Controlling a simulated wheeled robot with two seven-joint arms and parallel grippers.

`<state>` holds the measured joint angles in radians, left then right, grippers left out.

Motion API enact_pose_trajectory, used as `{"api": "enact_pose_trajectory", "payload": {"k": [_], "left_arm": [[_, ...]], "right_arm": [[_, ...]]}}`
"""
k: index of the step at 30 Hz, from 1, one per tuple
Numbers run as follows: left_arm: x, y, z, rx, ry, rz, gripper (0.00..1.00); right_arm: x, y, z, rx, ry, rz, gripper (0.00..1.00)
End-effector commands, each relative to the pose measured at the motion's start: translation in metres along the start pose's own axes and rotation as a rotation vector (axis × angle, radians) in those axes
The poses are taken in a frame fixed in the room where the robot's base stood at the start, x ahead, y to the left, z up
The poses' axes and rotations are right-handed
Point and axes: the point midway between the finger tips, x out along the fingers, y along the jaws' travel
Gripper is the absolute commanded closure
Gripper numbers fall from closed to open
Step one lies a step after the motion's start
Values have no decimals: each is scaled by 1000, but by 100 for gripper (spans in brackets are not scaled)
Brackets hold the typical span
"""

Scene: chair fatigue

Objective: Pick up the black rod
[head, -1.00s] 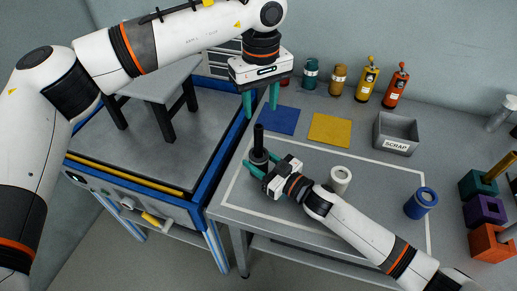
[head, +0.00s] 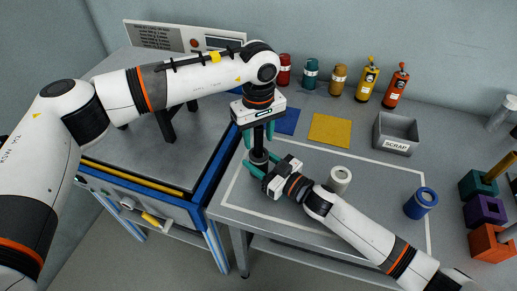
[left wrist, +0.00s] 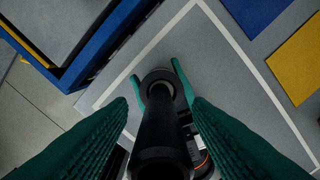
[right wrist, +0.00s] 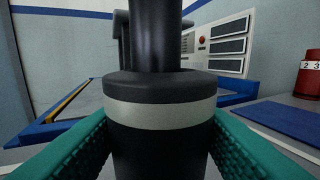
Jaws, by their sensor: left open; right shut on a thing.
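The black rod (head: 258,138) stands upright in a dark round holder with a light band (head: 258,158) on the grey table. The rod (left wrist: 161,130) also shows in the left wrist view, between the green fingers and seen from above. My left gripper (head: 258,134) points down over the rod, open, with a finger on either side. My right gripper (head: 256,168) is shut on the banded holder from the side. In the right wrist view its fingers press against the holder (right wrist: 160,115), and the rod (right wrist: 155,35) rises out of its top.
A white ring-like cylinder (head: 340,178) and a blue one (head: 421,203) stand to the right. Blue (head: 287,121) and yellow (head: 330,130) mats, a scrap bin (head: 396,133) and several bottles lie behind. A blue-framed bench (head: 215,165) stands at the left.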

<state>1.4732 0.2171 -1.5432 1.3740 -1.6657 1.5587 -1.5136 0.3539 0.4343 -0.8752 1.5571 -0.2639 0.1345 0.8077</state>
Motion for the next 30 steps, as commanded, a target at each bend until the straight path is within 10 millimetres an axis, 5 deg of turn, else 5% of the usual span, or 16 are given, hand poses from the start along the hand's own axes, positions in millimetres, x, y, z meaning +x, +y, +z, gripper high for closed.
{"api": "enact_pose_trajectory", "payload": {"k": [9,22,30], "left_arm": [[0,0,0,0,0,0,99],[-7,-1,0,0,-1,-2,100],[-56,-1,0,0,-3,-4,100]], "right_arm": [[0,0,0,0,0,0,78],[0,0,0,0,1,-1,78],[0,0,0,0,1,-1,78]]}}
